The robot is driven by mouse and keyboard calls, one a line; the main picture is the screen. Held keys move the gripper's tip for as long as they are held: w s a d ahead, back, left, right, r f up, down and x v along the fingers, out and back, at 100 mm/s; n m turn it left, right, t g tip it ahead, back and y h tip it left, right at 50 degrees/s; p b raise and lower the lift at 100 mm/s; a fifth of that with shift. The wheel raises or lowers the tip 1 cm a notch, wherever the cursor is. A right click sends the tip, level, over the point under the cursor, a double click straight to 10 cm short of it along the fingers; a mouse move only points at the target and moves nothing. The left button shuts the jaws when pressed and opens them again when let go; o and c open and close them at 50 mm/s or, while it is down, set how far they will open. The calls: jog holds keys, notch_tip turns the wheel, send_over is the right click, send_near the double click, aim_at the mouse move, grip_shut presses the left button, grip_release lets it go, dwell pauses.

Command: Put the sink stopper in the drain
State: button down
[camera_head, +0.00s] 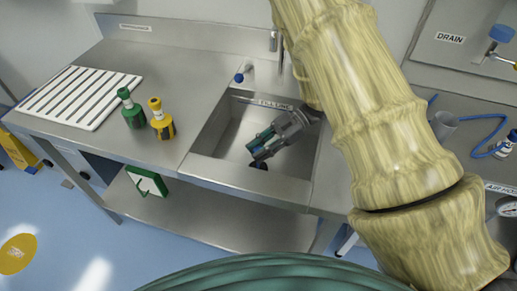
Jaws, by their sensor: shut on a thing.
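My gripper (258,148) reaches down from the right into the steel sink basin (226,126). Its fingers are shut on a small dark blue piece (258,165), which looks like the sink stopper and shows just below the fingertips. The piece is small and partly covered by the fingers. The drain opening cannot be made out, and I cannot tell whether the stopper touches the basin floor.
A faucet (274,42) stands behind the basin, with a blue knob (239,78) near the back rim.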

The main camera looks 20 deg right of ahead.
jog(key=c, duration=1.2)
grip_release()
jog(key=shift+f, duration=0.1)
jog(key=b+v, duration=0.1)
jog(key=v, duration=0.6)
jog(key=shift+d+r, duration=0.2)
jog(key=shift+r, duration=0.05)
jog(key=shift+w, duration=0.1)
